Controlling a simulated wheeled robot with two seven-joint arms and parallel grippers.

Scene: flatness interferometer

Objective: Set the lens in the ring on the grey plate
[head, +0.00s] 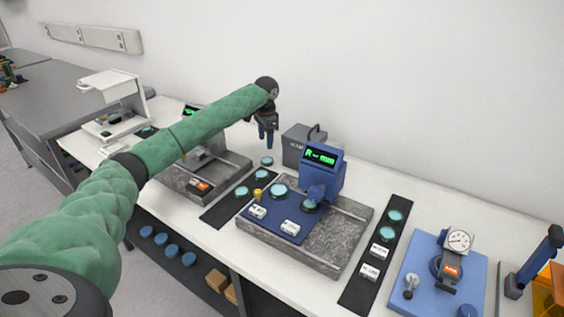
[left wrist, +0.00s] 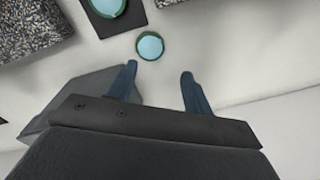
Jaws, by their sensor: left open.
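A round teal lens (head: 266,161) lies on the white bench beyond the far end of a dark mat (head: 213,214); it also shows in the left wrist view (left wrist: 150,46). My left gripper (head: 267,143) is open and empty above this lens, fingers pointing down. In the left wrist view its fingertips (left wrist: 158,72) are apart, with the lens just beyond them and not between them. A second lens (left wrist: 107,5) lies on the mat. A grey plate (head: 166,186) stands left of the mat, partly behind my arm. I cannot make out a ring on it.
A speckled grey slab (head: 320,248) carries a blue instrument (head: 322,175), a blue plate (head: 296,236) and several lenses. A grey box (head: 297,146) stands close right of my left gripper. A blue base with a dial gauge (head: 457,241) is at the right.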

